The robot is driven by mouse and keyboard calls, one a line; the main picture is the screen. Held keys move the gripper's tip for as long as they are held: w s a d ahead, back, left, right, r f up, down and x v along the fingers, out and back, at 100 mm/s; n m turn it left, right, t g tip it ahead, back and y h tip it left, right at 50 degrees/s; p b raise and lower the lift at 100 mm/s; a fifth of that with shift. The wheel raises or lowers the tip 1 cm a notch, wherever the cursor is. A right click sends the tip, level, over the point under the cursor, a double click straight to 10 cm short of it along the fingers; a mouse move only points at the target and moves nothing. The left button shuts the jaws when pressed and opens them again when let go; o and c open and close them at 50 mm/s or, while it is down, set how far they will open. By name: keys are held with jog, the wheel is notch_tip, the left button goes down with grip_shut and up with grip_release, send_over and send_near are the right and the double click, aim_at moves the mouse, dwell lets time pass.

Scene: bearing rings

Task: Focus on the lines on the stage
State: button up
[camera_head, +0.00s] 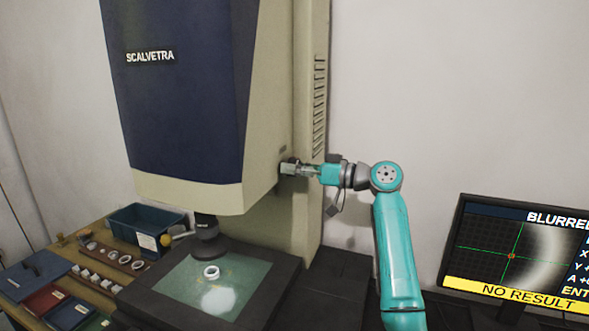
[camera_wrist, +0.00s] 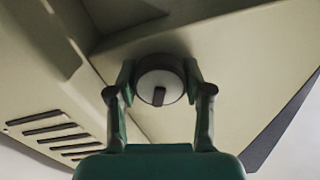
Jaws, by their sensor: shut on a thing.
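The measuring machine (camera_head: 185,95), marked SCALVETRA, stands over a dark stage with a greenish glass plate (camera_head: 180,280). A white ring (camera_head: 211,272) lies on the glass below the dark lens (camera_head: 207,240), with a bright light patch in front of it. My gripper (camera_head: 297,168) reaches the machine's right side and is shut on a round knob. In the wrist view the pale knob (camera_wrist: 160,82) with a dark mark sits between my two fingers. The screen (camera_head: 520,255) shows a blurred bright arc, a green cross, "BLURRED" cut off at the edge, and "NO RESULT" on yellow.
On the wooden bench at the left are a blue bin (camera_head: 146,226), a rack of rings (camera_head: 110,258), small white blocks (camera_head: 95,279) and coloured trays (camera_head: 45,303). The machine's column (camera_head: 305,90) stands close beside my gripper. The wall area above the screen is clear.

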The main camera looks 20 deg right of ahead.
jog(key=shift+n, duration=2.3)
jog(key=o, duration=1.2)
jog(key=shift+c, duration=0.2)
jog(key=v, duration=1.2)
